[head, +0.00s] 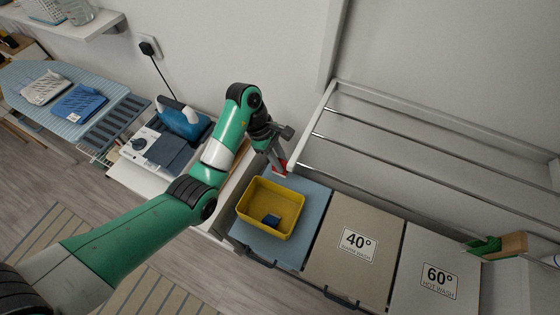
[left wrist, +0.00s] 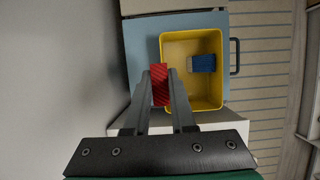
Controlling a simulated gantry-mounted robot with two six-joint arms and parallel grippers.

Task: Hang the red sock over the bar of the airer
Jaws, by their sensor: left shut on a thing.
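The red sock (head: 281,168) is a small red piece in the head view, just behind the yellow tub and near the left end of the airer. My left gripper (head: 279,163) is shut on it. In the left wrist view the sock (left wrist: 164,85) shows between the two fingertips (left wrist: 160,74), overlapping the tub's near side wall in the picture. The airer is a wall-mounted frame with several thin metal bars (head: 360,152) running to the right. The bar in view carries nothing. My right gripper is not in view.
The yellow tub (head: 246,205) stands on a blue lid (head: 312,200) and holds a small blue item (head: 271,220). Lids marked 40° (head: 345,210) and 60° (head: 415,250) lie to the right. An ironing board (head: 105,85) and a blue iron (head: 185,122) are at the left.

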